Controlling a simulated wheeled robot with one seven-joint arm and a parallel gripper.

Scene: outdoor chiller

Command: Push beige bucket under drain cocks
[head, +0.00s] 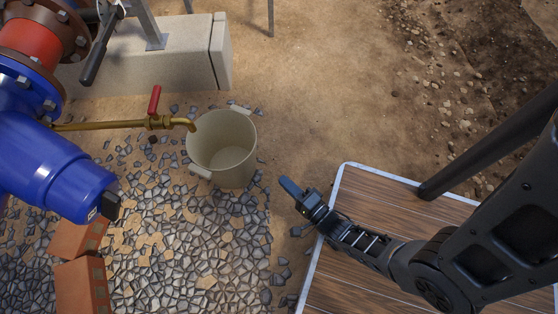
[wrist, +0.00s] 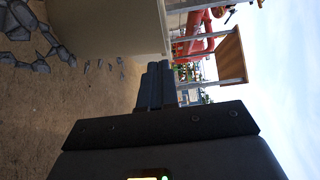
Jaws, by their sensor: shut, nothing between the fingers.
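The beige bucket (head: 228,148) stands upright and open on the ground in the head view, with pale handle grips at its rim. A brass drain cock (head: 160,123) with a red lever (head: 154,99) reaches in from the left. Its spout tip appears at the bucket's left rim; how far it overlaps the opening is hard to tell. My gripper (head: 290,187) is shut and empty, to the right of the bucket and apart from it. In the wrist view, my shut blue fingers (wrist: 155,85) show beside the bucket's beige wall (wrist: 112,28), which is partly cut off.
A blue and red pipe assembly (head: 45,165) fills the left. A concrete block (head: 165,60) lies behind the bucket, and orange bricks (head: 80,280) are at lower left. A wooden platform (head: 360,205) lies under my arm.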

